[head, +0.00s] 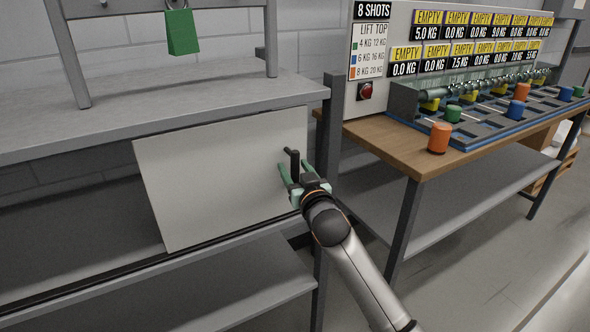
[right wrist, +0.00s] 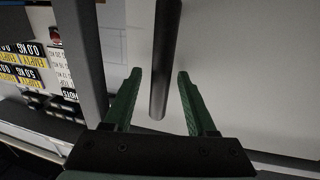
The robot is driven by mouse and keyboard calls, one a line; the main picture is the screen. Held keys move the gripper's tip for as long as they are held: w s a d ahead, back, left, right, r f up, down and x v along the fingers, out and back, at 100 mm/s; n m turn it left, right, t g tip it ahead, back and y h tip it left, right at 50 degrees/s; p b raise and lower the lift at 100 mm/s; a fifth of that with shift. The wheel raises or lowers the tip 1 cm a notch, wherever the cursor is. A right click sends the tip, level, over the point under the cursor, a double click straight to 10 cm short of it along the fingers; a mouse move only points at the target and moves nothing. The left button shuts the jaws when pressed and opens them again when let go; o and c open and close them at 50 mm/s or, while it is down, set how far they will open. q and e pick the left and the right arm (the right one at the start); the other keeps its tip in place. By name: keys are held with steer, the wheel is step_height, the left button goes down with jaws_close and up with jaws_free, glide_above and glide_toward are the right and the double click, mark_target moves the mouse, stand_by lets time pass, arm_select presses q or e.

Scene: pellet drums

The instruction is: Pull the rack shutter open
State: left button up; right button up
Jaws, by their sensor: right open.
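The rack shutter (head: 220,180) is a pale flat panel below the grey rack top, covering the right part of the opening; the left part is uncovered and dark. A black bar handle (head: 292,163) stands near the panel's right edge. My right gripper (head: 290,174) is open, with its green fingers close to the handle. In the right wrist view the handle (right wrist: 166,60) lies between the two open fingers (right wrist: 157,88), with a gap on each side. The shutter (right wrist: 240,70) fills the right of that view. My left gripper is not in view.
A grey rack post (head: 330,130) stands just right of the shutter. Beyond it a wooden bench (head: 385,140) holds orange, green and blue cylinders in a tray. A lower shelf (head: 230,290) lies below. A green tag (head: 182,32) hangs above the rack top.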

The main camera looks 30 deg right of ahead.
steer(key=shift+c, duration=0.2)
jaws_close()
stand_by(1.1)
